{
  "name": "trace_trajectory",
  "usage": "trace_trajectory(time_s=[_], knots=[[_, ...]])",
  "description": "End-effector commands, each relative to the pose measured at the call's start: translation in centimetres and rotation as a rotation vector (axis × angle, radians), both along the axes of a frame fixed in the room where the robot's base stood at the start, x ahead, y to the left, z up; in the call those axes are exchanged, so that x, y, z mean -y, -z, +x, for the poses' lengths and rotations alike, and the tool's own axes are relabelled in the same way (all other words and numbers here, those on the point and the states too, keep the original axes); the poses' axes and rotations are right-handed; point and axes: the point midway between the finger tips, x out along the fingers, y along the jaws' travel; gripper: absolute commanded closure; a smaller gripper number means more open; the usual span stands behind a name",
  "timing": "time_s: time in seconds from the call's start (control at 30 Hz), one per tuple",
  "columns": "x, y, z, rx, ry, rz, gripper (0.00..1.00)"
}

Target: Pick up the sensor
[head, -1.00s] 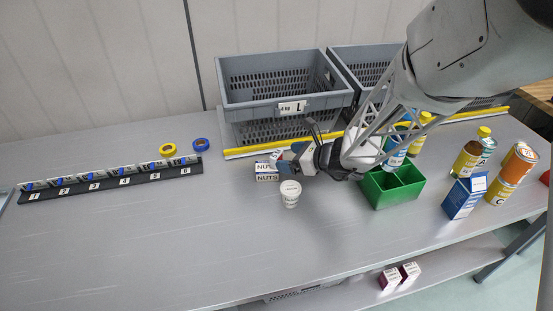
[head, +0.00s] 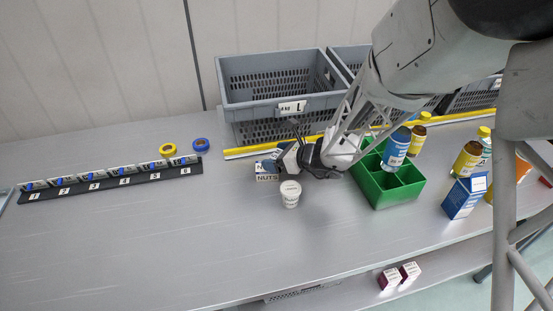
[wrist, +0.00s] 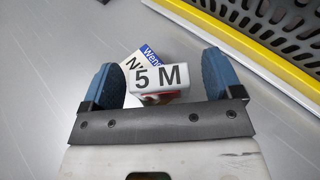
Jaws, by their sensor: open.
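My gripper (wrist: 161,62) is open, its two blue fingers pointing down at the table. A small white box marked "5 M" (wrist: 160,77) lies between the fingers, with a gap on each side. No label reading "sensor" shows, so I cannot tell whether this box is it. A white and blue box (wrist: 140,59) lies partly under or behind it. In the head view my gripper (head: 284,161) is over a box marked "NUTS" (head: 266,177) and hides most of what lies there.
A white lidded cup (head: 290,194) stands just in front of my gripper. A green divided bin (head: 385,201) with bottles is to the right. Grey crates (head: 270,92) stand behind a yellow strip (head: 244,153). The table's front left is clear.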

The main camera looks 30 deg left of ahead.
Motion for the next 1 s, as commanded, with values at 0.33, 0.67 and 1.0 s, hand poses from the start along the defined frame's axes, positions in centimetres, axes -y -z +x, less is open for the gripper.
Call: trace_trajectory(time_s=[0.33,0.67,1.0], knots=[[0.01,0.00,-0.01,0.000,0.000,0.000,0.29],[0.01,-0.01,0.00,0.000,0.000,0.000,0.73],[0.01,-0.35,0.00,0.001,0.000,0.000,0.73]])
